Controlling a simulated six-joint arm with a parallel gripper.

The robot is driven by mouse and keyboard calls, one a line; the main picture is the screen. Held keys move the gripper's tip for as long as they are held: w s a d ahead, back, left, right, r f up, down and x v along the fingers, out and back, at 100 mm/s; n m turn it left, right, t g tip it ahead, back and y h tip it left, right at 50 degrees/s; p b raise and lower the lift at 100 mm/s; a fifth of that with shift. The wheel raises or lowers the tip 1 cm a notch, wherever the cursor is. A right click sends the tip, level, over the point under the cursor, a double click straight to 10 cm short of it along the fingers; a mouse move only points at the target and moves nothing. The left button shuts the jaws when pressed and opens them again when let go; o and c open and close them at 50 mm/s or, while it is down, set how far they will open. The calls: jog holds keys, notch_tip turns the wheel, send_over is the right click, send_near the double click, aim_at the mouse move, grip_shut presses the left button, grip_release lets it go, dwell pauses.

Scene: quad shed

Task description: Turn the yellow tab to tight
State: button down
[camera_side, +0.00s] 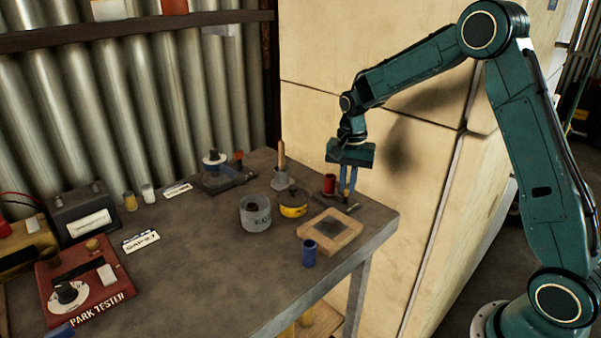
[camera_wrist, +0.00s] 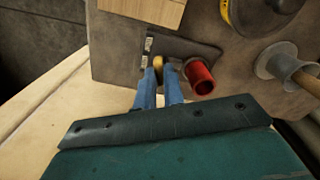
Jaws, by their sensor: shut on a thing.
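My gripper (camera_side: 347,186) points down over the right end of the bench. In the wrist view its two blue fingers (camera_wrist: 160,78) are shut on the yellow tab (camera_wrist: 158,64), which shows as a small orange-yellow end between them. The tab sits on a dark plate (camera_wrist: 184,50) with small pale labels (camera_wrist: 148,45) along its left edge; I cannot read their lettering. A red cylinder (camera_wrist: 201,77) stands on the same plate, right of the fingers; it also shows in the side view (camera_side: 329,184). In the side view the fingers hide the tab.
A wooden block (camera_side: 331,231) and a blue cup (camera_side: 309,253) lie in front. A yellow-banded round tin (camera_side: 293,203), a grey can (camera_side: 255,213) and a brush holder (camera_side: 281,181) stand left of the gripper. A pale cabinet (camera_side: 390,100) rises behind. The bench middle (camera_side: 205,250) is clear.

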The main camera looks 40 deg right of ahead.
aim_at(348, 186)
jog(key=m, duration=0.5)
jog(key=shift+r+m, duration=0.1)
jog(key=shift+m, duration=0.2)
dwell(0.4)
jog(key=c, duration=1.5)
grip_release()
notch_tip(348, 186, up, 14)
jog(key=shift+s, duration=0.1)
